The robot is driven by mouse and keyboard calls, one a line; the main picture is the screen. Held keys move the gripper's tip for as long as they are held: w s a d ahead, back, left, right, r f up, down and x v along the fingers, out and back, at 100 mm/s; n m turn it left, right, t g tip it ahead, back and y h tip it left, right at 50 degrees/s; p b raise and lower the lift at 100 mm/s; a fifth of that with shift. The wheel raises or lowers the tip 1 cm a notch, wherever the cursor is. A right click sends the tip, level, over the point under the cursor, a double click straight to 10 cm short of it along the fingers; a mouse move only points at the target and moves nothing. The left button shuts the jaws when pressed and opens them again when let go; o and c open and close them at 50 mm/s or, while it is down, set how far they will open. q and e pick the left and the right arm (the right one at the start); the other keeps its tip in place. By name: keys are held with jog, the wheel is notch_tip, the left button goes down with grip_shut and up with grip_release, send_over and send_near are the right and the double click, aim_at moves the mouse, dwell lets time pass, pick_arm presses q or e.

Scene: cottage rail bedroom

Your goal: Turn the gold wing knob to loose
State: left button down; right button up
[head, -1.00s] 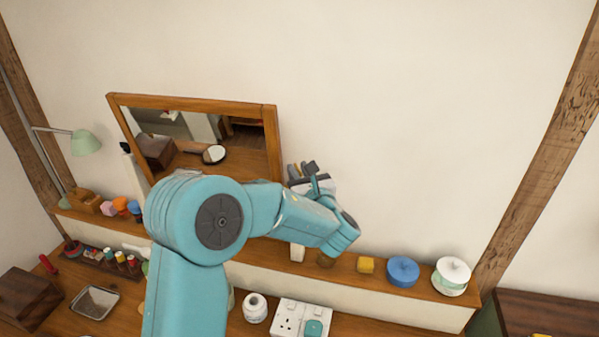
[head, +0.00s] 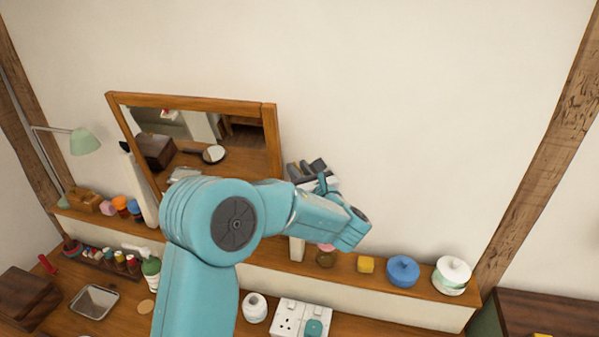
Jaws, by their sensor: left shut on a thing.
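The gold wing knob does not show; my left arm and gripper cover the place beside the mirror's right edge. My left gripper (head: 308,172) is at the right side of the wood-framed tilting mirror (head: 271,140), close to its white right post (head: 297,249). Its dark jaws are small and partly hidden by my wrist. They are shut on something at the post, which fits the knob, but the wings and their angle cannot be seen. My right gripper is not in view.
The shelf (head: 335,272) holds a brown round pot (head: 326,258), a yellow block (head: 366,265), a blue lidded pot (head: 403,270) and a white-green jar (head: 452,275). A white socket block (head: 290,318) and white jar (head: 254,307) stand below. The wall right of the gripper is clear.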

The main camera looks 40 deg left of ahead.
pick_arm(q)
jog(key=n+g, duration=0.1)
jog(key=g, duration=0.1)
jog(key=n+g+y, duration=0.1)
jog(key=g, duration=0.1)
jog(key=n+g, duration=0.2)
jog(key=shift+w+d+f, duration=0.1)
jog(key=shift+w+f, duration=0.05)
jog(key=shift+w, duration=0.2)
jog(key=n+g, duration=0.1)
jog(key=g, duration=0.1)
jog(key=n+g, duration=0.1)
jog(key=g, duration=0.1)
jog(key=n+g, duration=0.2)
jog(key=g, duration=0.1)
jog(key=shift+w+h+p, duration=0.25)
jog(key=shift+h+p, duration=0.05)
jog(key=shift+n+g, duration=0.4)
jog(key=c, duration=1.3)
grip_release()
jog(key=shift+o, duration=0.2)
